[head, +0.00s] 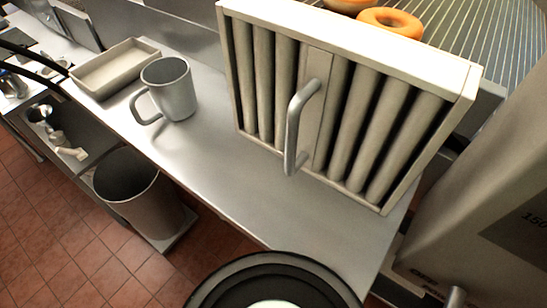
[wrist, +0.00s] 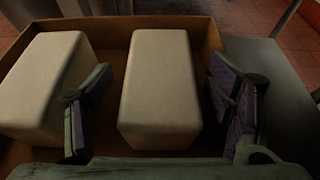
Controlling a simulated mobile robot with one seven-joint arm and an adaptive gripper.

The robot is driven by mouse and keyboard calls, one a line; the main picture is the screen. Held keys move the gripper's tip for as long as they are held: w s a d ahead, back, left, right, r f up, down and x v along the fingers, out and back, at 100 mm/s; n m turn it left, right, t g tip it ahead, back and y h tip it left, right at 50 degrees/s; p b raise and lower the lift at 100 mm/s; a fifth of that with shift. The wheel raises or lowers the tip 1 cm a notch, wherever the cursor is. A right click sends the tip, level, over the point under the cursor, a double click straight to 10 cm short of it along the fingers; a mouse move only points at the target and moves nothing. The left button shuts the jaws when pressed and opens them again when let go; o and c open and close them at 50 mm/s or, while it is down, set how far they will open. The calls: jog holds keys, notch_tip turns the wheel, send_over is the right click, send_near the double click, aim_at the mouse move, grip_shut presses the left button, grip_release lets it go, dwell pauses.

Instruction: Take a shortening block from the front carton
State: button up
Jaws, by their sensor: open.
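In the wrist view, a cream shortening block (wrist: 160,88) lies in a brown open carton (wrist: 112,30). A second cream block (wrist: 42,82) lies to its left in the same carton. My gripper (wrist: 158,98) is open, with one finger on each side of the middle block. The left finger is in the gap between the two blocks. The right finger is between the middle block and the carton's right wall. I cannot tell whether either finger touches the block. The head view shows neither the carton nor my gripper's fingers.
In the head view, a steel counter (head: 235,170) holds a grey mug (head: 170,88), a shallow tray (head: 115,66) and an upright slatted panel with a handle (head: 340,95). Doughnuts (head: 390,22) lie on a wire rack behind it. A bin (head: 140,195) stands below.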

jog(key=shift+a, duration=0.1)
jog(key=c, duration=1.6)
jog(key=shift+w, duration=0.1)
jog(key=shift+c, duration=0.3)
jog(key=shift+r, duration=0.15)
